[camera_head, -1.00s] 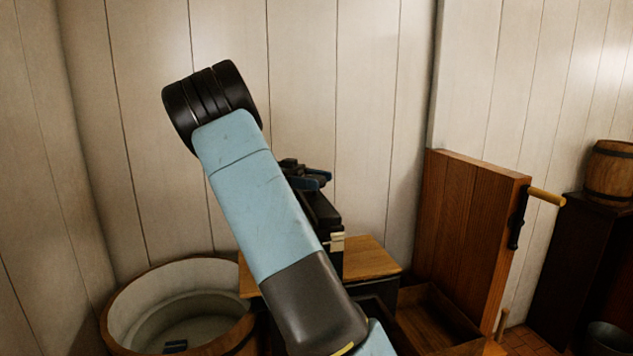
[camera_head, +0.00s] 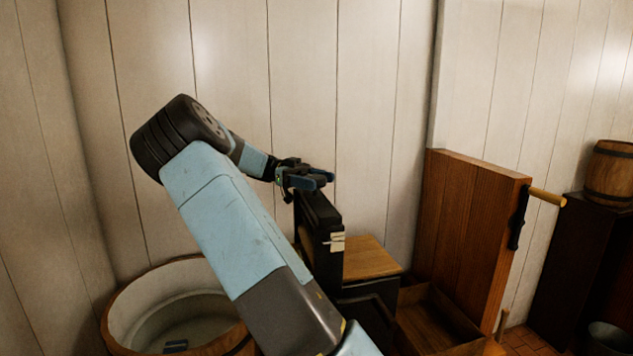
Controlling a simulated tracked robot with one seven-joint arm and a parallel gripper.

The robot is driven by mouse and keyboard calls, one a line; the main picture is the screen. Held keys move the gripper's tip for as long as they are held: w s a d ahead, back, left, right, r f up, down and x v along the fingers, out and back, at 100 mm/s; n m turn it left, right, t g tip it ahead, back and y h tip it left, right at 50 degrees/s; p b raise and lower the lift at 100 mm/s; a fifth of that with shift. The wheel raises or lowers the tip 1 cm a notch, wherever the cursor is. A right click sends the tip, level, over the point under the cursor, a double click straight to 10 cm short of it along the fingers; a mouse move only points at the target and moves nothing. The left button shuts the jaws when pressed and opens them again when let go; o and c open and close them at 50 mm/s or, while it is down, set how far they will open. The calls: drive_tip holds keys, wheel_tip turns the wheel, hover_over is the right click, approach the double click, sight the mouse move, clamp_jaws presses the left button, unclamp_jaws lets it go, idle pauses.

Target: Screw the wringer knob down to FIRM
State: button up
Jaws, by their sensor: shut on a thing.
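The wringer (camera_head: 327,222) is a dark upright frame beside a wooden ledge, with a small pale tag (camera_head: 337,242) on its right side. Its wording is too small to read. My gripper (camera_head: 322,179) is at the top of the wringer, reaching in from the left with its fingers pointing right. It is shut on the wringer knob, which the fingers hide almost wholly. How far down the knob is cannot be seen. My blue and black arm covers the wringer's lower left part.
A round wooden tub (camera_head: 130,318) stands at lower left. The wooden ledge (camera_head: 368,259) is right of the wringer. A tall wooden panel (camera_head: 465,225) with a protruding handle (camera_head: 546,197) stands further right, by an open wooden box (camera_head: 435,325). A small barrel (camera_head: 610,172) sits at far right.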

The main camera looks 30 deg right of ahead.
drive_tip(key=o, duration=1)
drive_tip(key=shift+c, duration=0.2)
drive_tip(key=shift+w, duration=0.15)
drive_tip(key=v, duration=0.7)
drive_tip(key=shift+w, duration=0.15)
drive_tip(key=shift+f, duration=0.1)
